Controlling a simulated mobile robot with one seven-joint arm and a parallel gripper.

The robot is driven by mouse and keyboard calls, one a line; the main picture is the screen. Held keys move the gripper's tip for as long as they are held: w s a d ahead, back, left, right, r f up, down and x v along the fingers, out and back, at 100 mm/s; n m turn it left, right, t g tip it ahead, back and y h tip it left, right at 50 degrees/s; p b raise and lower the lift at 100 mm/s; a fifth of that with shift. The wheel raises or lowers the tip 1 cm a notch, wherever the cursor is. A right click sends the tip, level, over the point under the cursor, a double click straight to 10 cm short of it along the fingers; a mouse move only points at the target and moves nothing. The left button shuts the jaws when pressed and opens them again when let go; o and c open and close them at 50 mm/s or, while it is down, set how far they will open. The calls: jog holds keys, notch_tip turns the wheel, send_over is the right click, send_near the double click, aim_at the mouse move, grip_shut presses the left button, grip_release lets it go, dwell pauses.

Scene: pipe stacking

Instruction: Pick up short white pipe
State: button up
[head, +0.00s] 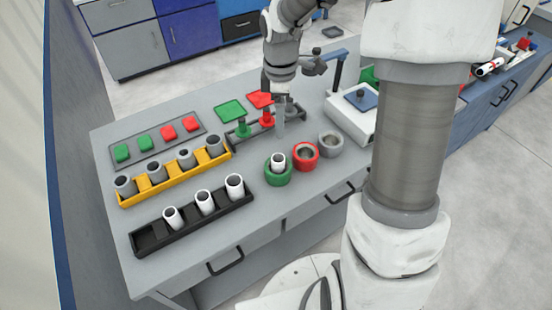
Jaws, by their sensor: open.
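A black rack (146,239) at the front left of the grey table holds three upright white pipes: left (172,219), middle (205,203) and right (235,188). The right one stands tallest; the other two look shorter. Another white pipe (278,163) stands upright inside a green ring (279,176). My gripper (280,99) hangs over the back of the table, behind the rings and apart from all the white pipes. It is open; its fingertips are small and partly mixed with the pegs and a grey upright piece below. No white pipe shows between them.
A yellow rack (171,187) with several grey pipes lies behind the black rack. Red (306,155) and grey (330,144) rings stand right of the green one. A dark peg holder (230,139) is below my gripper. A pale box (349,116) stands at right.

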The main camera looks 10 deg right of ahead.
send_over(278, 158)
notch_tip(278, 158, down, 10)
jog(key=shift+d+r+b, duration=0.15)
jog(key=shift+r+b, duration=0.05)
jog(key=shift+b, duration=0.1)
notch_tip(278, 158, down, 5)
jog(key=shift+f, duration=0.1)
grip_shut()
dwell(0.4)
